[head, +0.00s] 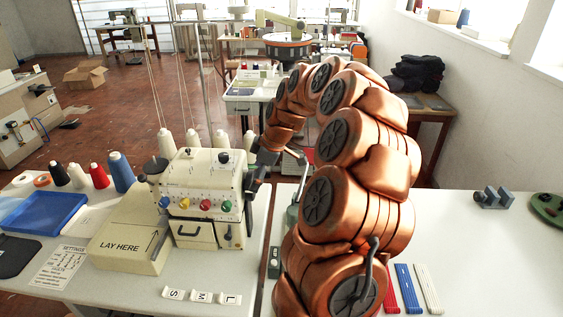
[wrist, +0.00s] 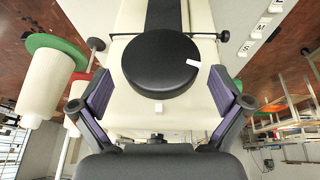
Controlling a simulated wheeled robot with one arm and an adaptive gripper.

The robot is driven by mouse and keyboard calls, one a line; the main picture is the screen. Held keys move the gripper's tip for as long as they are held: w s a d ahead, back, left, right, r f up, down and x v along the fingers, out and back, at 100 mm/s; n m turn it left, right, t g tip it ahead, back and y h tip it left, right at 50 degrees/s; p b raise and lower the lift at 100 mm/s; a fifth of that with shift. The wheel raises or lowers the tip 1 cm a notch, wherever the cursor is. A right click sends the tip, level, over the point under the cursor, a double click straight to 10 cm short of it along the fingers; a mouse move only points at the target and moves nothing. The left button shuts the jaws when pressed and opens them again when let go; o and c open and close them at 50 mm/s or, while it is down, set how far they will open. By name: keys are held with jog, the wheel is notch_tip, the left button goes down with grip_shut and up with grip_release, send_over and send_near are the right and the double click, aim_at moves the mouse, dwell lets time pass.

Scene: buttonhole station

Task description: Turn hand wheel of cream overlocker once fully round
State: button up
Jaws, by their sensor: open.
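The cream overlocker (head: 203,180) stands on the left table, with coloured dials on its front. Its hand wheel (wrist: 158,62) is a black disc in the wrist view, with a white mark near its right edge. In the head view my gripper (head: 257,172) is at the overlocker's right side; the wheel is mostly hidden there.
Thread cones (head: 121,172) and a blue tray (head: 47,212) are left of the machine. A cream "LAY HERE" plate (head: 124,245) is in front. S, M, L tags (head: 202,296) lie near the front edge. Zips (head: 408,288) lie on the right table.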

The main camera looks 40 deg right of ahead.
jog(key=s+d+r+n+y+p, duration=0.1)
jog(key=d+n+y, duration=0.2)
jog(key=n, duration=1.3)
jog(key=s+d+r+n+y+p, duration=0.1)
jog(key=d+n+y, duration=0.3)
jog(key=n, duration=1.3)
jog(key=shift+d+r, duration=0.35)
jog(key=shift+d, duration=0.05)
dwell(0.4)
